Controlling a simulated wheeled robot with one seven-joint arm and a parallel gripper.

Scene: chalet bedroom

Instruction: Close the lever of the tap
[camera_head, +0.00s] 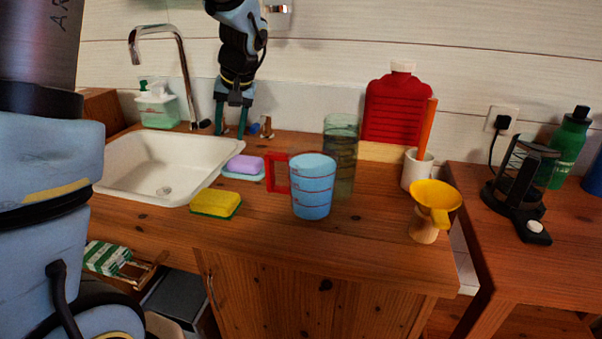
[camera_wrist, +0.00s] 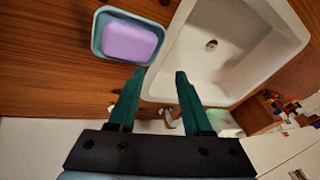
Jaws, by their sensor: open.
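The chrome tap (camera_head: 183,62) stands behind the sink, its curved spout reaching left over the basin. A small metallic fitting (camera_head: 266,127) stands at the back of the counter, right of my gripper; I cannot tell if it is the tap's lever. My gripper (camera_head: 231,124) points down behind the sink, right of the tap, with green fingers apart and nothing visible between their tips. In the wrist view, my gripper (camera_wrist: 160,74) is open. A small metallic piece (camera_wrist: 170,118) shows between the fingers, beyond them; its contact with them cannot be told.
The white sink (camera_head: 130,187) is left of my gripper. A purple sponge in a blue dish (camera_head: 257,175), a yellow sponge (camera_head: 217,203), a blue measuring cup (camera_head: 313,187) and a tall glass (camera_head: 343,150) stand on the counter. A soap holder (camera_head: 158,107) is left of the tap.

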